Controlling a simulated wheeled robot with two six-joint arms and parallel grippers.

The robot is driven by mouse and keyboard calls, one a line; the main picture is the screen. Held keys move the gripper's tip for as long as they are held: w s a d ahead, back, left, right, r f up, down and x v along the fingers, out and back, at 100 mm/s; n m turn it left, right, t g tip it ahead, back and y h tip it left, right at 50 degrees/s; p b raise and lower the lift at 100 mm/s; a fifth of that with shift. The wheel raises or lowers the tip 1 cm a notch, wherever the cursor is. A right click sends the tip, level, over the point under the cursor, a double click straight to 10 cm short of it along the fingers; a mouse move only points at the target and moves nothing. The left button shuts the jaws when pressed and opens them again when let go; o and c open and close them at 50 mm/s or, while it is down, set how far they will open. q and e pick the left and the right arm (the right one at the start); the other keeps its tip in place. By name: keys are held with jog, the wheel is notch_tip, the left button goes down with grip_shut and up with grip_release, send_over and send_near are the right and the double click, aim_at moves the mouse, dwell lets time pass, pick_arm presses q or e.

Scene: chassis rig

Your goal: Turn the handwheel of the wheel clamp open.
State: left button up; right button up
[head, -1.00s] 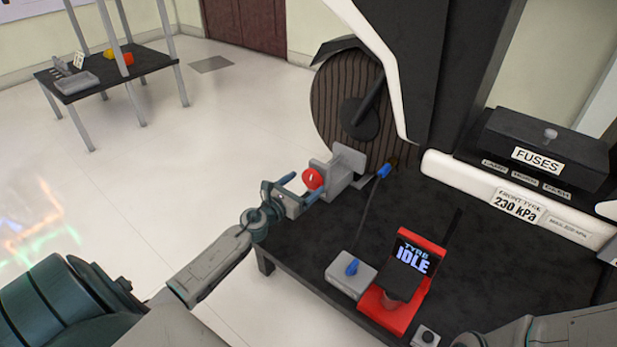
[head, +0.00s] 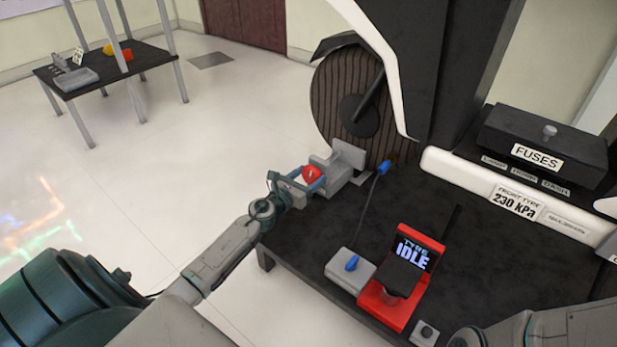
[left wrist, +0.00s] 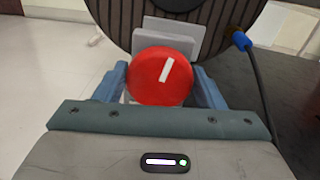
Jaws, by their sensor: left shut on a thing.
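The wheel clamp (head: 341,168) is a grey block with an upright plate, standing on the dark platform against the tyre (head: 345,100). Its red handwheel (head: 311,174) faces my left gripper. My left gripper (head: 309,181) is shut on the handwheel, one finger on each side of it. In the left wrist view, the round red handwheel (left wrist: 160,76) sits between the blue-grey fingers, and its white mark is tilted slightly right of upright. The grey clamp plates (left wrist: 168,40) show behind it. My right gripper is not in view; only part of that arm shows at the lower right.
A red tyre device (head: 400,285) reading IDLE and a grey box (head: 349,271) with a blue connector stand on the platform. A cable runs to a blue plug (head: 384,167) near the tyre. A fuse box (head: 545,145) is at the right. A side table (head: 105,68) stands far left.

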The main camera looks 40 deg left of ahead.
pick_arm(q)
jog(key=shift+n, duration=1.2)
jog(key=o, duration=1)
jog(key=shift+s, duration=0.1)
jog(key=s+b, duration=0.1)
jog(key=s, duration=0.2)
jog(key=s+b, duration=0.1)
jog(key=s, duration=0.2)
jog(key=s+a+b, duration=0.1)
jog(key=s+b, duration=0.1)
jog(key=shift+s+f, duration=0.4)
jog(key=shift+s+r+b, duration=0.35)
jog(key=shift+s+b, duration=0.15)
jog(key=shift+s, duration=0.4)
